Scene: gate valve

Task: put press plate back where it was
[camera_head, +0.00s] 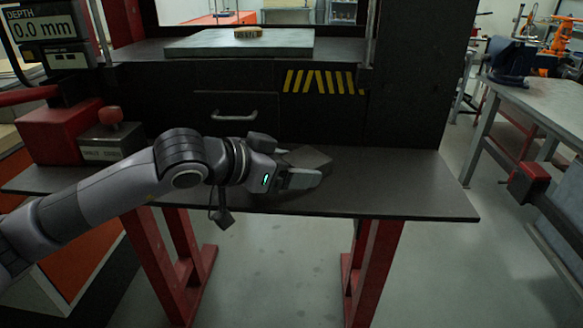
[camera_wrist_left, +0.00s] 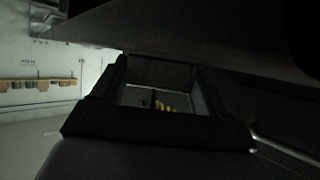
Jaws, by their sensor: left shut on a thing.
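The press plate (camera_head: 308,158) looks like a small flat grey block at the fingers of my left gripper (camera_head: 305,178), over the dark lower shelf of the press. My left gripper is shut on it, and the fingers hide part of it. I cannot tell whether the plate touches the shelf. In the left wrist view the two dark fingers (camera_wrist_left: 162,92) stand apart, with a dark shape between them too dim to make out. My right gripper is not in view.
The press bed (camera_head: 240,43) carries a small yellow-brown piece (camera_head: 248,32). Below it are a drawer handle (camera_head: 233,116) and a hazard-striped panel (camera_head: 323,81). The lower shelf (camera_head: 410,185) is bare to the right. A workbench (camera_head: 545,100) is at right.

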